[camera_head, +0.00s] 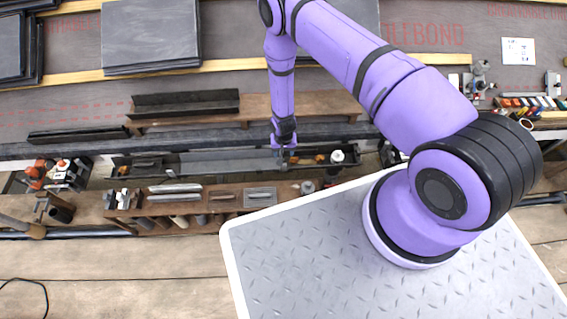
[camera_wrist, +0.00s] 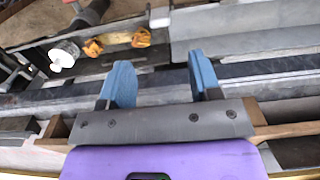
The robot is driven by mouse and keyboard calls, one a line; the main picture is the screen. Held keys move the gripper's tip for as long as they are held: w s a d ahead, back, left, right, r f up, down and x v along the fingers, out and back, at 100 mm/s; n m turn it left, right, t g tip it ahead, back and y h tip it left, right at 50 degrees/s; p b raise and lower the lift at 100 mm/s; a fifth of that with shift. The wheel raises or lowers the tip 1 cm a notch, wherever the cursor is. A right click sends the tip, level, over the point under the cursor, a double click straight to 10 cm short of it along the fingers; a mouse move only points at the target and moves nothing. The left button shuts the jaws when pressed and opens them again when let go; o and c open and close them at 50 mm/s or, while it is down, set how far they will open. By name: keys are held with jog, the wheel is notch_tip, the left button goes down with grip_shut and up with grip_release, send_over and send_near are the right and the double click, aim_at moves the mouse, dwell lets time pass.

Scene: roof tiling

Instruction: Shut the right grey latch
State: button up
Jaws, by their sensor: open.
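My gripper (camera_head: 285,152) points down over the long dark trough at the front of the roof. In the wrist view its two blue fingers (camera_wrist: 158,84) are spread apart with nothing between them. The trough (camera_head: 225,162) holds a long grey piece in its middle, left of my gripper. Just right of my gripper, small orange-yellow parts (camera_head: 320,158) sit by a white round-topped piece (camera_head: 337,156). In the wrist view these orange-yellow parts (camera_wrist: 140,38) and the white round piece (camera_wrist: 65,53) are at the upper left. I cannot clearly make out the right grey latch.
A wooden tool rack (camera_head: 220,205) with several tools runs in front of the trough. A dark channel piece (camera_head: 186,103) lies on the roof behind it. Slates (camera_head: 150,35) are stacked at the back left. An orange-and-black tool (camera_head: 58,172) stands left of the trough.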

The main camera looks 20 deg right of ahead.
aim_at(284, 167)
notch_tip(284, 167, down, 10)
jog(key=shift+r, duration=0.25)
dwell(0.3)
jog(key=c, duration=0.9)
